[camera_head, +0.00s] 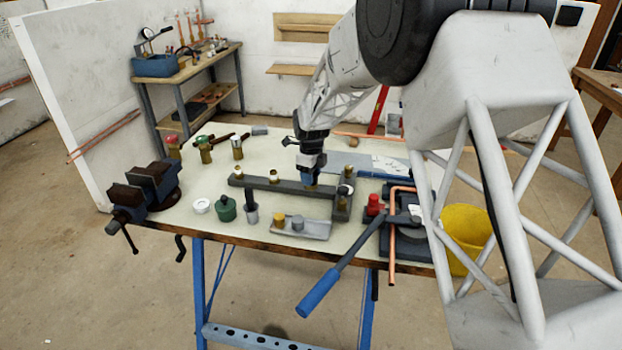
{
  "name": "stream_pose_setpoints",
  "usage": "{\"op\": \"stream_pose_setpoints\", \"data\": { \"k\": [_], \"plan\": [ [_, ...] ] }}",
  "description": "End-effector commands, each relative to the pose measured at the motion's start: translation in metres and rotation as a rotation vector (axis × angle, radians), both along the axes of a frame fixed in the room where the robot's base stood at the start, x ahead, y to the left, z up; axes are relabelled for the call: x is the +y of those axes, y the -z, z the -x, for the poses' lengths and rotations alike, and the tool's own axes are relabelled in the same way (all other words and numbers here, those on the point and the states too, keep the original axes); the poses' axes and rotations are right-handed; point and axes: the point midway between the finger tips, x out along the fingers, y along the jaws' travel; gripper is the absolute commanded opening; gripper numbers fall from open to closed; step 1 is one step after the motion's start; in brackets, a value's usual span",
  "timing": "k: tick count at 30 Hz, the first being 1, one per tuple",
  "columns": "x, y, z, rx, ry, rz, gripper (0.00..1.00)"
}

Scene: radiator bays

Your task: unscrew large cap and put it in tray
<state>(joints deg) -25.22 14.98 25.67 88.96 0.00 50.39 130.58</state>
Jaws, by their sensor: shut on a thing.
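My gripper (310,180) points down over the dark grey bar (257,183) in the middle of the bench. It is shut on what seems to be the large cap at a fitting on that bar; the jaws hide nearly all of the cap. I cannot tell whether the cap is still seated or lifted. The shallow light grey tray (321,232) lies in front of the bar, toward the bench's front edge. A brass-coloured piece (279,220) and a grey piece (297,223) stand in its left and middle parts.
Other fittings (273,176) stand along the bar. A dark green pot (226,209) and a white ring (201,206) are left of the tray. A blue-handled lever tool (335,275) and copper pipe (392,230) are to the right. A vise (148,188) sits at the left edge.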

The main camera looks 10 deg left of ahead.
Motion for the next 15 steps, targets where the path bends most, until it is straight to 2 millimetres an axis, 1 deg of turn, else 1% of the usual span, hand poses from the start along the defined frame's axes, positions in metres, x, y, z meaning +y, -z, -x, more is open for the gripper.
{"op": "stream_pose_setpoints", "data": {
  "k": [15],
  "plan": [
    [0.0001, -0.0002, 0.0, 0.0, -0.399, 0.0, 0.16]
  ]
}}
